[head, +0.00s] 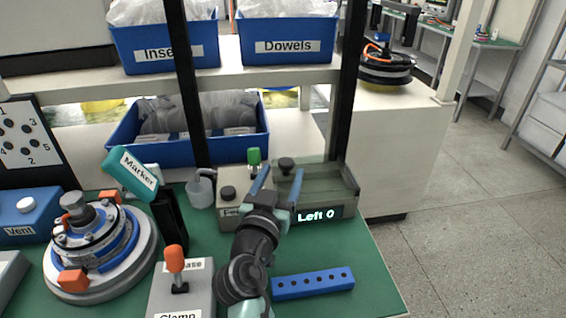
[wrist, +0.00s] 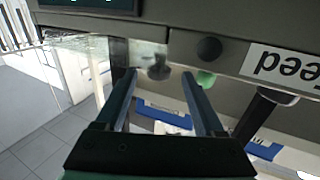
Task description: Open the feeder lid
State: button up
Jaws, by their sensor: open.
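The feeder (head: 325,212) is a grey box with a "Left 0" display at the back right of the green bench. Its see-through lid (head: 322,180) appears to lie shut on top, with a dark round knob (head: 286,163) near its left end. My gripper (head: 279,182) is open and empty at the front left of the lid. In the wrist view, which looks upside down, my gripper (wrist: 159,76) has its fingers spread with the lid knob (wrist: 159,69) showing between the tips. I cannot tell how far the knob is from the fingers.
Left of the lid stand a black button (head: 228,192) with a "Feed" label and a green-topped part (head: 254,157). A dark post (head: 346,80) rises close behind the feeder. A blue block with holes (head: 313,283) lies in front. A clamp lever (head: 175,262) stands left of my arm.

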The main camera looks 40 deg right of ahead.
aim_at(288, 160)
jog(key=shift+x, duration=3.6)
jog(key=shift+r, duration=0.15)
grip_shut()
